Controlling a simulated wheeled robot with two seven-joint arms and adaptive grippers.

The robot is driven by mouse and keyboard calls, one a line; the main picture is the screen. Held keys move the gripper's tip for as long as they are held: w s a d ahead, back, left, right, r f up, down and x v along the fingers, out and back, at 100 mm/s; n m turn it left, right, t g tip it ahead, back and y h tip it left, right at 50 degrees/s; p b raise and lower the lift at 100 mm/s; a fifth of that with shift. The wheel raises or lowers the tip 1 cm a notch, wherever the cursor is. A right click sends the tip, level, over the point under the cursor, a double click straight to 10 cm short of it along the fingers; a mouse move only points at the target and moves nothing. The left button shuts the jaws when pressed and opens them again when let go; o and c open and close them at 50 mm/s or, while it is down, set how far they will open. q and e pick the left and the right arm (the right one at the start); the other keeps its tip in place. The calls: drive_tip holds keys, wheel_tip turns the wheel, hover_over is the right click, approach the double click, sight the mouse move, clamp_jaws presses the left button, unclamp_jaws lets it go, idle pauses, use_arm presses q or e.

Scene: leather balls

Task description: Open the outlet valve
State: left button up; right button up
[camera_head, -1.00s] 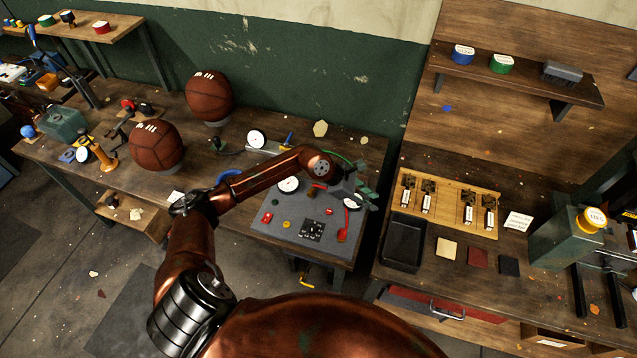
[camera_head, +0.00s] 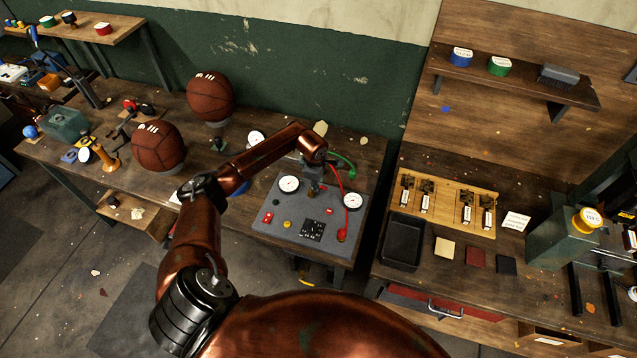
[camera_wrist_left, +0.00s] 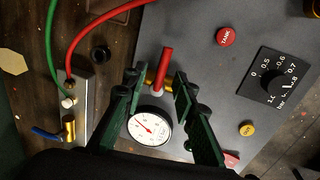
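My left gripper (camera_head: 314,188) points down over the grey panel (camera_head: 268,220). In the left wrist view its two green fingers (camera_wrist_left: 158,82) are apart. A small valve with a red handle (camera_wrist_left: 165,62) and brass body stands between and just beyond the fingertips; I cannot tell whether they touch it. A blue-handled lever valve (camera_wrist_left: 46,134) with a brass body is at the left of the wrist view. No label shows which one is the outlet valve. A white dial gauge (camera_wrist_left: 150,127) sits between the fingers. My right gripper is not in view.
The panel also carries a red TANK button (camera_wrist_left: 225,37), a yellow button (camera_wrist_left: 246,128) and a black dial knob (camera_wrist_left: 276,82). Red (camera_wrist_left: 95,26) and green (camera_wrist_left: 50,50) hoses cross nearby. Two leather balls (camera_head: 210,97) stand left on the bench.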

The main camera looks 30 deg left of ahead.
use_arm(q)
drive_tip(key=shift+f, duration=0.15)
drive_tip(key=shift+c, duration=0.3)
clamp_jaws()
